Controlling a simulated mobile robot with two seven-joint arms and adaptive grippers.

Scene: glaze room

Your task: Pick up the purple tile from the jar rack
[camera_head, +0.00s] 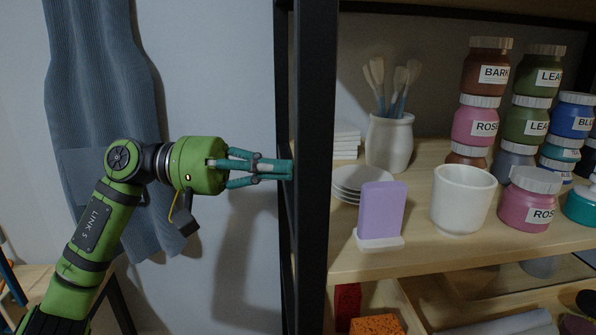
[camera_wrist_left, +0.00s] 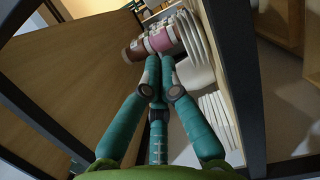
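The purple tile (camera_head: 381,208) stands upright in a small white foot (camera_head: 379,241) near the front edge of the wooden jar rack shelf (camera_head: 420,256), just right of the black post. My left gripper (camera_head: 290,170) is left of the tile and higher in the picture, with its fingertips at the black post. Its teal fingers are drawn together with nothing between them. The fingers also show in the left wrist view (camera_wrist_left: 162,72), converging in front of the shelf. I cannot make out the tile in that view. My right gripper is not in view.
The black rack post (camera_head: 311,160) stands between my left arm and the shelf contents. Behind the tile are stacked white dishes (camera_head: 348,182) and a brush jar (camera_head: 389,142). A white cup (camera_head: 462,199) and a pink jar (camera_head: 530,200) stand to its right.

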